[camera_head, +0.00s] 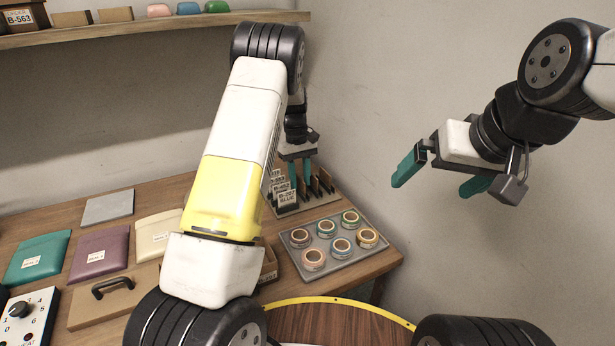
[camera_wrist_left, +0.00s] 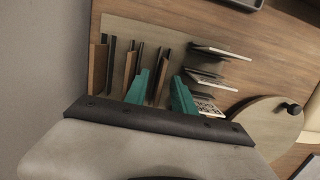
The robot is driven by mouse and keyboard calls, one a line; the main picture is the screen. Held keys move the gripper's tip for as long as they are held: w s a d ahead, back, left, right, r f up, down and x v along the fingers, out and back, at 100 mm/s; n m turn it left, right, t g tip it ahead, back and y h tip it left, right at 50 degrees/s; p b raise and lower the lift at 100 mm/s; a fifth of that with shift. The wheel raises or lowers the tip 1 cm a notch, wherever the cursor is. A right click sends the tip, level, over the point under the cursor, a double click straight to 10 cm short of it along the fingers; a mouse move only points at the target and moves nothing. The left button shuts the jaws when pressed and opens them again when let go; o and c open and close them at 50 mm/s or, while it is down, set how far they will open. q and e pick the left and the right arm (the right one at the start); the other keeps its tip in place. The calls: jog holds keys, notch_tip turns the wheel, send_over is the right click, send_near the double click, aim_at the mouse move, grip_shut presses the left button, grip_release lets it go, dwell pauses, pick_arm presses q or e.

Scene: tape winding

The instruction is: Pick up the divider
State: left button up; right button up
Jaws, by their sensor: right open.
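The dividers are thin upright brown and dark slats in a rack on the table; some (camera_head: 325,181) show right of my left gripper in the head view. In the left wrist view, one pair of slats (camera_wrist_left: 158,76) stands between the fingers of my left gripper (camera_wrist_left: 161,91), with others (camera_wrist_left: 98,68) to the left. My left gripper (camera_head: 301,176) points down at the rack with teal fingers apart; its fingers do not appear closed on a slat. My right gripper (camera_head: 440,178) is open and empty in the air at the right.
Labelled cards (camera_head: 286,192) stand in the rack left of the dividers. A grey tray (camera_head: 289,248) with several tape rolls lies in front. Coloured pouches (camera_head: 40,258) and a handled board (camera_head: 90,308) lie at the left. My left arm hides part of the table.

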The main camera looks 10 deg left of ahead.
aim_at(300, 178)
pick_arm(q)
grip_shut()
jog(key=shift+r, duration=0.1)
notch_tip(300, 178, up, 10)
jog(key=shift+f, duration=0.1)
dwell(0.4)
